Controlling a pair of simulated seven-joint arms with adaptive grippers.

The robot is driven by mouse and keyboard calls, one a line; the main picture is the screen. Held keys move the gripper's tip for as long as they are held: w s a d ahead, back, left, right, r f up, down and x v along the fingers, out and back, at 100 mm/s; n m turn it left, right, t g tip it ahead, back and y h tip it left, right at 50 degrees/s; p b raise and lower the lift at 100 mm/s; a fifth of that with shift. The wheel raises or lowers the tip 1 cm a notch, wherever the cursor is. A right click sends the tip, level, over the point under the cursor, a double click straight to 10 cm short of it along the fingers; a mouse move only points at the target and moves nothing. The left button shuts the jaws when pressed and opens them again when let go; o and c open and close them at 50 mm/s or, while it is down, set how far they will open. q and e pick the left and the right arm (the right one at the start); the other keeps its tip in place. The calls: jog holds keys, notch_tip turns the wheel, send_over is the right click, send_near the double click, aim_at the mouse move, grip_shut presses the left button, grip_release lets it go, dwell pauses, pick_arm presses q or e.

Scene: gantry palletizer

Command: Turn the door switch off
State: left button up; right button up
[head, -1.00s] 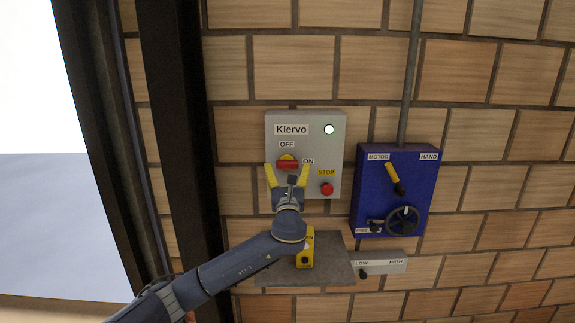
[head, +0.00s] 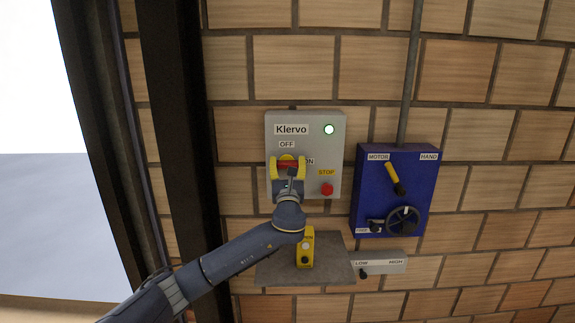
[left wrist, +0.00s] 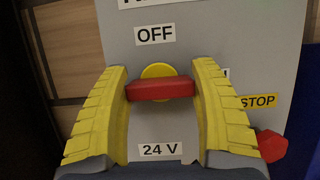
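The door switch is a red handle (head: 288,164) on a yellow round base, on the grey Klervo box (head: 309,150). The handle lies level, with OFF printed above it and ON to its right. My left gripper (head: 288,162) has its yellow fingers at the two ends of the handle. In the left wrist view the red handle (left wrist: 161,88) spans the gap between the fingers, and both appear to touch it. The round light (head: 329,129) on the box is lit pale green. My right gripper is not in view.
A red STOP button (head: 327,189) sits right of the fingers. A blue motor box (head: 396,190) with a yellow lever and a black wheel is further right. Below are a grey plate (head: 335,272), a yellow button box (head: 306,247) and a LOW/HIGH box (head: 392,262). A dark post stands left.

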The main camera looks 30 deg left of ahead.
pick_arm(q)
jog(key=c, duration=0.5)
jog(key=shift+o, duration=0.2)
jog(key=n+g+y, duration=0.1)
jog(key=n, duration=0.2)
jog(key=n+g+y, duration=0.1)
jog(key=n, duration=0.2)
jog(key=shift+n+y, duration=0.3)
jog(key=n+g, duration=0.1)
jog(key=n, duration=0.1)
jog(key=n+g+y, duration=0.1)
jog(key=n, duration=0.2)
jog(key=shift+g, duration=0.3)
jog(key=n+g, duration=0.1)
jog(key=n, duration=0.2)
jog(key=n+g, duration=0.1)
jog(key=n, duration=0.2)
jog(key=shift+s+a+n+g, duration=0.15)
jog(key=shift+a+n+g, duration=0.05)
jog(key=shift+n+g, duration=0.1)
jog(key=shift+f+n+g+h, duration=0.15)
jog(key=shift+n+g, duration=0.25)
jog(key=shift+n, duration=0.65)
jog(key=shift+r+n+g+h, duration=0.1)
jog(key=shift+n+g+h, duration=0.25)
jog(key=shift+n, duration=0.7)
jog(key=shift+a+f, duration=0.1)
